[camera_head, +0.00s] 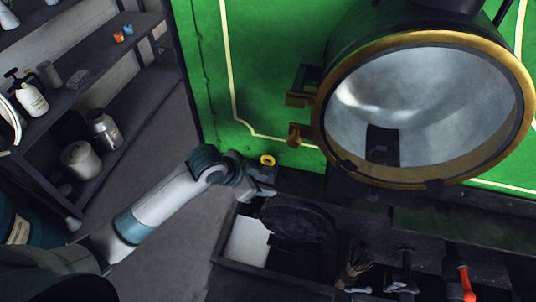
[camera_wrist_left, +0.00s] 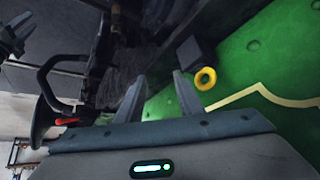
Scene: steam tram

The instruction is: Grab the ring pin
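The ring pin shows as a small yellow ring (camera_head: 267,160) at the lower edge of the green panel, left of the big lamp. It also shows in the left wrist view (camera_wrist_left: 205,79), next to a dark block against the green panel. My left gripper (camera_head: 264,188) is just below the ring in the head view. In the left wrist view the left gripper (camera_wrist_left: 160,84) has its two fingers apart with nothing between them. The ring lies outside the fingers, beyond the right one, and looks apart from it.
A large brass-rimmed lamp (camera_head: 334,131) stands out from the green panel (camera_head: 262,70). Below is a dark tray (camera_head: 262,272) with a round dark disc (camera_head: 300,222). A red-handled tool (camera_head: 467,284) is at lower right. Shelves (camera_head: 75,90) stand at left.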

